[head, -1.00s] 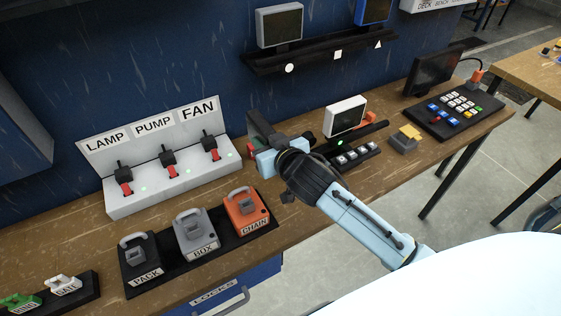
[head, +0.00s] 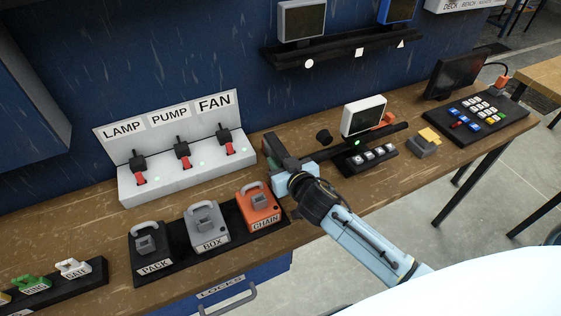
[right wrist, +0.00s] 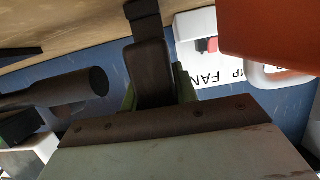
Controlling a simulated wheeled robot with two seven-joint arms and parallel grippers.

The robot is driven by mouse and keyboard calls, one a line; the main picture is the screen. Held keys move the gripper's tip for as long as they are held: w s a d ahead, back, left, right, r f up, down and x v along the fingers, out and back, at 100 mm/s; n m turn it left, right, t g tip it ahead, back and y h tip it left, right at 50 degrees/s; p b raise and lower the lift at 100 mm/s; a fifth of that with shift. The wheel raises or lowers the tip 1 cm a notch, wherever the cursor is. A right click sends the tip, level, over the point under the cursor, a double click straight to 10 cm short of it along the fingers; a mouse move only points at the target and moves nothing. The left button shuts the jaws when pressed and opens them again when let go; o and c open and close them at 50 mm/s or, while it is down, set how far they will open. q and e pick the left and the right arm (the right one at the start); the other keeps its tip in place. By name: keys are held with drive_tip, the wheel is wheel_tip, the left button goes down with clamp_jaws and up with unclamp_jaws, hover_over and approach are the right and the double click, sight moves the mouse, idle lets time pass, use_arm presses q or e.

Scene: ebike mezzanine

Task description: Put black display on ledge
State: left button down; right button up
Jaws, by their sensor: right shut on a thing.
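The black display (head: 456,72) stands upright on the bench at the back right, behind a keypad. The black ledge (head: 335,53) is fixed to the blue wall and bears a grey-framed display (head: 302,20) and a blue-framed display (head: 397,10). White shapes mark its front: circle, square and triangle. My right gripper (head: 276,160) is low over the bench, between the FAN switch and the small button strip, far left of the black display. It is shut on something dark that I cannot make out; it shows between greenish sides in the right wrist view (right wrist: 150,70). My left gripper is not in view.
A white display (head: 363,115), a button strip (head: 370,157) and a yellow-topped block (head: 425,142) stand right of my gripper. The switch panel (head: 185,180) and padlocks (head: 208,225) are to the left.

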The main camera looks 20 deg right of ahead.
drive_tip(key=o, duration=0.6)
drive_tip(key=shift+f, duration=0.2)
drive_tip(key=o, duration=0.5)
drive_tip(key=shift+r, duration=0.1)
